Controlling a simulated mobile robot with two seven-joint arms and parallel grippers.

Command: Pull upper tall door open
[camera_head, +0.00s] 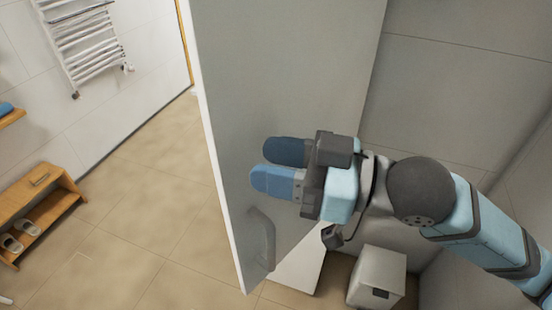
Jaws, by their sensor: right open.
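A tall grey door panel (285,60) fills the middle of the head view, with its white edge toward the left. A curved grey handle (264,238) sits low on its face. My right gripper (265,166) comes in from the right, in front of the panel and above the handle. Its two blue fingers are apart, with nothing seen between them, and they are not around the handle. I cannot tell whether a finger touches the panel. My left gripper is out of view.
A grey box (380,270) stands at the bottom right, next to a white surface (301,267). Grey tiled wall is at the right. At the left are a wooden shoe bench (38,192) with slippers and a white towel rack (84,40). The tiled floor (150,215) between is clear.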

